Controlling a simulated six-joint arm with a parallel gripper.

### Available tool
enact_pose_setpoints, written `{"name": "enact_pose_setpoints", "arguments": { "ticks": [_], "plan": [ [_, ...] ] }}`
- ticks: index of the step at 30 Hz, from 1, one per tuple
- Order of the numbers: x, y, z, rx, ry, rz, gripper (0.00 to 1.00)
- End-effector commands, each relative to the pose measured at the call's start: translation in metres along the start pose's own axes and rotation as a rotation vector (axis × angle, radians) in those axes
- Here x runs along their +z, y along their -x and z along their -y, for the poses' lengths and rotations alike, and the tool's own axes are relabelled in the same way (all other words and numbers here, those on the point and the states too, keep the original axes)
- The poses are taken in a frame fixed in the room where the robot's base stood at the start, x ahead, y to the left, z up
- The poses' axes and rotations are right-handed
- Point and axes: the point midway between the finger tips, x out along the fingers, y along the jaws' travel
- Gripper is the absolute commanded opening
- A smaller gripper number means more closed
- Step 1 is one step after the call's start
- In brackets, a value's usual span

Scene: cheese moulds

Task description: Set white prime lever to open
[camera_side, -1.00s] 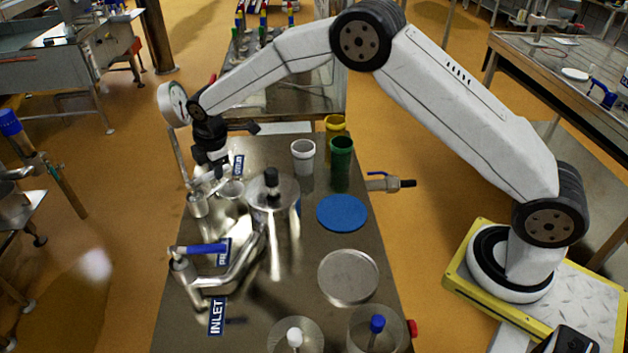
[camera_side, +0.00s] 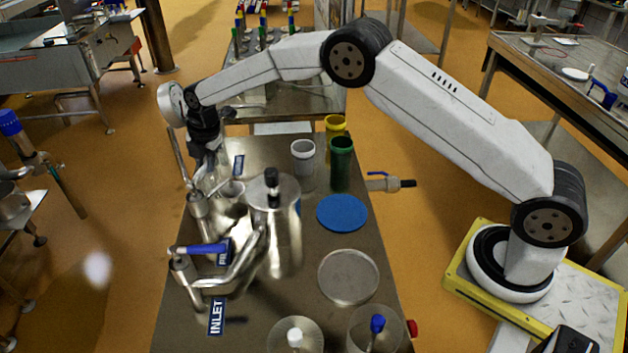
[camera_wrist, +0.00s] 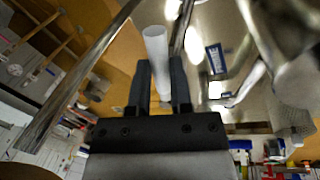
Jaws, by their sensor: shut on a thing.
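The white prime lever (camera_wrist: 157,55) is a pale round handle. It stands between my fingers in the wrist view. My gripper (camera_wrist: 160,88) is shut on it, with one dark finger on each side. In the side view, my gripper (camera_side: 203,168) is at the far left of the steel bench, above the pipework. There it hides the white lever, so I cannot tell the lever's exact angle. A blue label (camera_side: 238,165) is beside the gripper, its text too small to read.
A blue lever (camera_side: 205,249) sits on the nearer valve, by the INLET label (camera_side: 216,316). A steel vessel (camera_side: 275,225) stands close right of my gripper. White (camera_side: 303,150), green (camera_side: 341,160) and yellow cups (camera_side: 335,125) stand behind. A blue disc (camera_side: 342,213) lies on the bench.

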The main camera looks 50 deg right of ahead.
Motion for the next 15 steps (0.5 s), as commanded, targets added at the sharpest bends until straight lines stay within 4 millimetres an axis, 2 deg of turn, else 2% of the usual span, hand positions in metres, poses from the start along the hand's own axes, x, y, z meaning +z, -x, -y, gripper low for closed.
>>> {"name": "enact_pose_setpoints", "arguments": {
  "ticks": [10, 11, 12, 14, 15],
  "plan": [
    [0.0003, 0.0002, -0.0007, 0.002, 0.004, 0.001, 0.00],
    [0.0003, 0.0002, -0.0007, 0.002, 0.004, 0.001, 0.29],
    [0.0003, 0.0002, -0.0007, 0.002, 0.004, 0.001, 0.42],
    [0.0002, 0.0002, -0.0006, 0.002, 0.003, 0.001, 0.61],
    [0.0002, 0.0002, -0.0006, 0.002, 0.003, 0.001, 0.61]
  ]
}}
